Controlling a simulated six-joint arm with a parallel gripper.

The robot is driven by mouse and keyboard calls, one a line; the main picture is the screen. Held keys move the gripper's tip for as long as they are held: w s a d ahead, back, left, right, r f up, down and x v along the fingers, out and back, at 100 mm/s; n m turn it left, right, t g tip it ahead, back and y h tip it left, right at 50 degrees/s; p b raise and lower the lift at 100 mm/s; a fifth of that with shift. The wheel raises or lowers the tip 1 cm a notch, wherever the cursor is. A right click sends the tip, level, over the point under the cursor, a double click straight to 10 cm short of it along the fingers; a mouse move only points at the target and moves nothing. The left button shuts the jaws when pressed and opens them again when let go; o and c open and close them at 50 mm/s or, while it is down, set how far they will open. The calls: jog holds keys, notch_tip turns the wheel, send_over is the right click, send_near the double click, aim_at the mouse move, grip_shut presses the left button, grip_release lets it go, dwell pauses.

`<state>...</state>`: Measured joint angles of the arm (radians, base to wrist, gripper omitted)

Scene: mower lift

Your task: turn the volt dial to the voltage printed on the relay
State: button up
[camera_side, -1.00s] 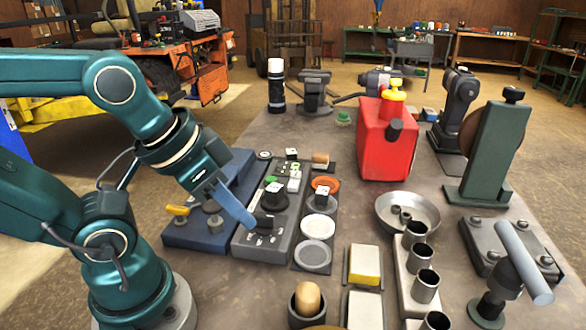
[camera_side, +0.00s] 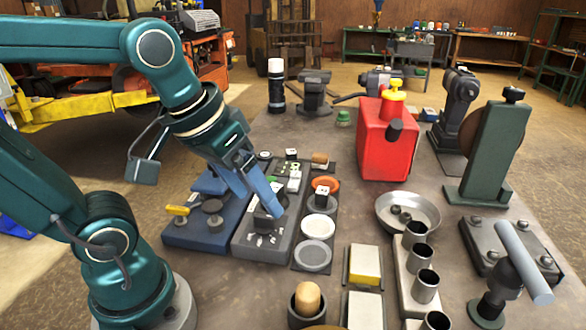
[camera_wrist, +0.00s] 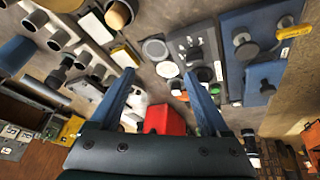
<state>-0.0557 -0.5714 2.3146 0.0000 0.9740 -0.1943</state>
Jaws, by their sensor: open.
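My gripper (camera_side: 260,203) is open, its two blue fingers tilted down over the grey control panel (camera_side: 248,246). In the wrist view, the gap between the fingertips (camera_wrist: 160,74) is empty. A dark knob (camera_side: 268,222) with pale marks around it sits at the panel's near end, just under and beside the fingers. It also shows in the wrist view (camera_wrist: 190,48). The fingers partly hide the panel's middle.
A blue plate (camera_side: 190,238) with knobs and a yellow lever (camera_side: 177,210) lies left of the panel. A red can (camera_side: 385,145) stands behind, a metal bowl (camera_side: 408,212) to the right.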

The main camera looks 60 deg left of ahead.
jog(key=w+a+f+n+g, duration=0.2)
jog(key=w+a+n, duration=0.2)
jog(key=n+g, duration=0.2)
jog(key=g, duration=0.1)
send_over(264, 215)
jog(key=f, duration=0.3)
jog(key=shift+w+d+f, duration=0.1)
jog(key=shift+d+f, duration=0.1)
jog(key=shift+f, duration=0.2)
jog(key=shift+a+f, duration=0.25)
jog(key=shift+f, duration=2.65)
grip_shut()
